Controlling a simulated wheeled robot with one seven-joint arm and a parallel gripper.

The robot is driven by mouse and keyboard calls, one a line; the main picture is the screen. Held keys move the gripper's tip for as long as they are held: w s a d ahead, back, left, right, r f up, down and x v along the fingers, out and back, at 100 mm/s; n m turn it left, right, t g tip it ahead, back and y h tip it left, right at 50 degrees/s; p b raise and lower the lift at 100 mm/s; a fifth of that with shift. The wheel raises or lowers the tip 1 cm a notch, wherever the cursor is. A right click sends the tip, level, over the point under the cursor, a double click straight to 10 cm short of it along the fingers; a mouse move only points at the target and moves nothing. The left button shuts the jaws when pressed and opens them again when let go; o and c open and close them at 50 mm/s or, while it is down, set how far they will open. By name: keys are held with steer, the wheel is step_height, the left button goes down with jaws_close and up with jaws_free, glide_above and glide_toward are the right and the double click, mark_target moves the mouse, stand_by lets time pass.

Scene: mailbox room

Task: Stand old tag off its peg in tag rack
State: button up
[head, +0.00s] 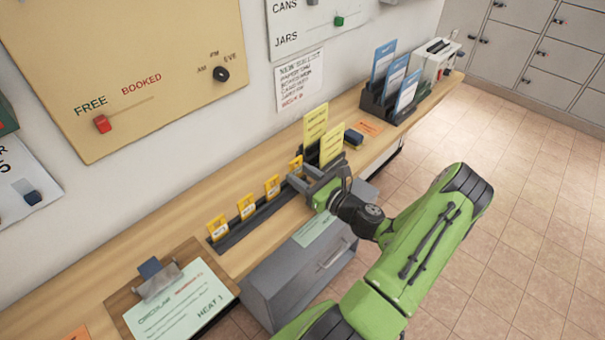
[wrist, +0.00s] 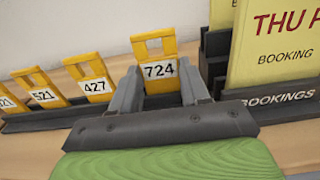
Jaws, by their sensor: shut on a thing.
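The tag rack (head: 262,215) is a long dark rail on the wooden shelf, and it also shows in the wrist view (wrist: 50,119). Several yellow tags with white number labels stand in it, among them tag 427 (wrist: 94,86) and tag 521 (wrist: 43,96). My gripper (wrist: 159,88) is shut on yellow tag 724 (wrist: 158,48), at the rack's right end. The tag is upright between the two fingers, label facing me. Its lower edge is hidden, so I cannot tell whether it touches the rack. In the head view my gripper (head: 305,184) partly covers this tag (head: 296,165).
A dark holder with yellow booking cards (head: 315,124) stands close right of my gripper. Farther right is a rack of blue cards (head: 383,62). A clipboard (head: 190,305) lies at the left. A grey drawer cabinet (head: 290,275) is under the shelf.

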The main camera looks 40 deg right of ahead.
steer(key=shift+f, duration=0.1)
stand_by(0.3)
steer(key=o, duration=1)
steer(key=shift+o, duration=0.2)
steer(key=s+p, duration=0.1)
steer(key=s, duration=1.4)
steer(key=shift+s+d, duration=0.2)
steer(key=shift+s, duration=0.15)
